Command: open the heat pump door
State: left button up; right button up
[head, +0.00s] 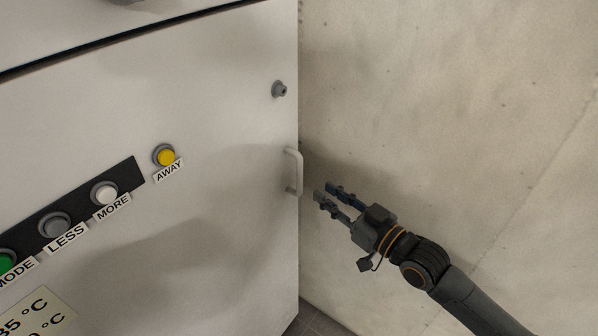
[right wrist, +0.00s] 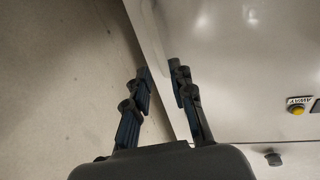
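The white heat pump door (head: 220,200) fills the left of the head view and looks shut. Its pale bar handle (head: 293,172) is upright near the door's right edge. My right gripper (head: 326,193) is just right of the handle and a little lower in the picture, its fingers pointing at it. In the right wrist view its two fingers (right wrist: 161,70) are apart, with nothing clearly held between them, and the door edge runs past them. The handle is hard to make out there. My left gripper is not in view.
A grey round knob or lock (head: 279,89) sits above the handle. A yellow AWAY button (head: 165,156) and a black strip with several buttons (head: 128,177) are on the door's left. A bare concrete wall (head: 450,90) stands close on the right.

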aim_at(301, 176)
jog(key=p+x, duration=0.1)
jog(key=x, duration=0.8)
jog(key=shift+w+a, duration=0.25)
jog(key=shift+w, duration=0.1)
jog(key=shift+c, duration=0.4)
grip_shut()
